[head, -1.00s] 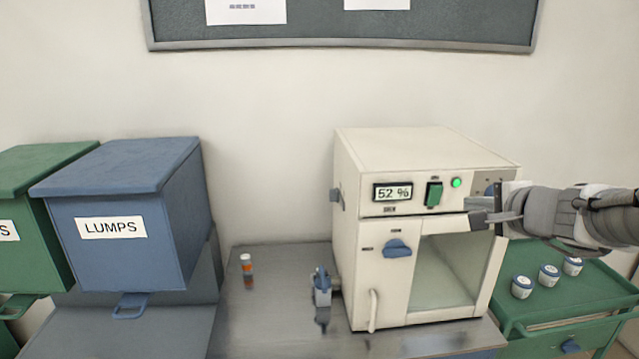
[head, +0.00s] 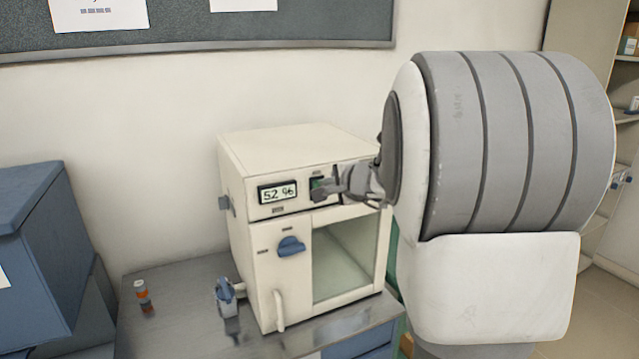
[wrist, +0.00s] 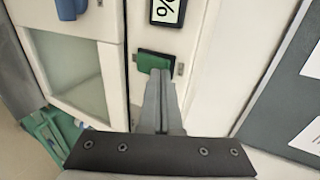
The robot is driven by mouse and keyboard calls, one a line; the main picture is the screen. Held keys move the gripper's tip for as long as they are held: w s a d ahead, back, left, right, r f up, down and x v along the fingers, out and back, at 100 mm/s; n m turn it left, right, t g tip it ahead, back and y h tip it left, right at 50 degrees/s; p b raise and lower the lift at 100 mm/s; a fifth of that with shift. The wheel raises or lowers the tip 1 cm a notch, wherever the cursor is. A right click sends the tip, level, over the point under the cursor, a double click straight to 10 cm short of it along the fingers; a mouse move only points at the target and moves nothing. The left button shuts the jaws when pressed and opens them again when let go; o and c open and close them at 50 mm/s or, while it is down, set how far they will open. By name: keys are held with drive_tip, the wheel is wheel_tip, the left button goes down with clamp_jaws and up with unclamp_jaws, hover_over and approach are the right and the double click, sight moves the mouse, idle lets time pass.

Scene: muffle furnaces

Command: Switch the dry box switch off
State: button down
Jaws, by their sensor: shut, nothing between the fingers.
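The cream dry box (head: 262,228) stands on the metal bench, its display (head: 278,193) reading 52 %. Its green rocker switch (head: 317,187) sits right of the display, mostly hidden behind my gripper (head: 322,191) in the head view. In the wrist view the green switch (wrist: 153,63) lies just beyond the tips of my gripper (wrist: 160,72). The fingers are shut and empty. The tips are at or very near the switch's edge; I cannot tell whether they touch. The green lamp is hidden by my arm.
A blue knob (head: 291,246) and a white handle (head: 279,311) are on the box front. A small orange bottle (head: 143,294) stands on the bench (head: 185,322). A pinboard (head: 200,28) hangs behind.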

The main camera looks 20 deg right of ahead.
drive_tip(key=shift+r, duration=0.1)
drive_tip(key=shift+w+g+p, duration=0.3)
drive_tip(key=shift+p, duration=0.85)
drive_tip(key=shift+r, duration=0.15)
drive_tip(key=shift+r+p, duration=0.45)
drive_tip(key=shift+r, duration=0.25)
